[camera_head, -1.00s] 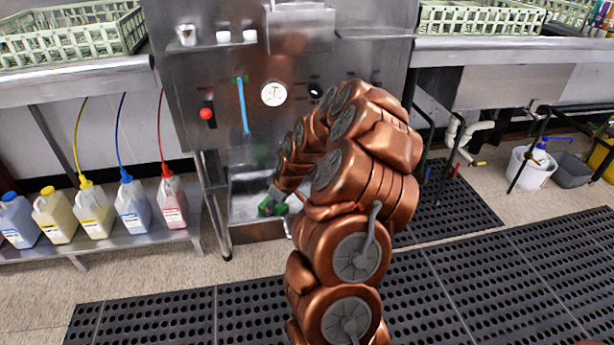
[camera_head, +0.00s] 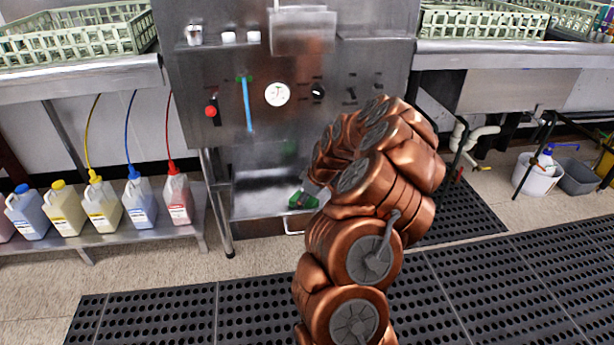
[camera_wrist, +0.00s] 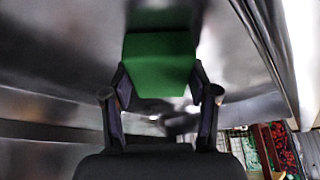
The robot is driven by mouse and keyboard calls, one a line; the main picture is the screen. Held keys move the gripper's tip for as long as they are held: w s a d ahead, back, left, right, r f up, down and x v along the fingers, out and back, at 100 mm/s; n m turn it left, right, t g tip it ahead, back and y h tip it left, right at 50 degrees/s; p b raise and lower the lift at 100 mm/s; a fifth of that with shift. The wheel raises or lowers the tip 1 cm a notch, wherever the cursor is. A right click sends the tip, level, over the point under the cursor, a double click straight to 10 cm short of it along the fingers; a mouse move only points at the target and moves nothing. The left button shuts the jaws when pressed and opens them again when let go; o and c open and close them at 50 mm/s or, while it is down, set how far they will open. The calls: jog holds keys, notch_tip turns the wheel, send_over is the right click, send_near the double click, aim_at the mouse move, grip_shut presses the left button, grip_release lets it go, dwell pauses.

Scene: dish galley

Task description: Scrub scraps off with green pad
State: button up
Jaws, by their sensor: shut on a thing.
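The green pad (camera_wrist: 160,66) is held between the two fingers of my gripper (camera_wrist: 160,88) in the wrist view. In the head view the green pad (camera_head: 303,200) shows at the end of my copper arm, low in front of the steel machine's open bay (camera_head: 262,188). My gripper (camera_head: 312,190) is partly hidden by the arm there. The pad is close to the shiny steel surface, but I cannot tell whether it touches. I cannot make out any scraps clearly; a few small pale specks (camera_wrist: 154,117) show beyond the fingers in the wrist view.
A gauge (camera_head: 277,94), a red knob (camera_head: 210,111) and a blue-handled tool (camera_head: 247,104) are on the machine front. Several bottles (camera_head: 102,207) stand on a low shelf at left. Rack-laden counters flank the machine. Black mats (camera_head: 150,312) cover the floor. A white bucket (camera_head: 534,175) stands at right.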

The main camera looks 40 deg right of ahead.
jog(key=shift+r+p, duration=0.85)
jog(key=shift+r, duration=3.2)
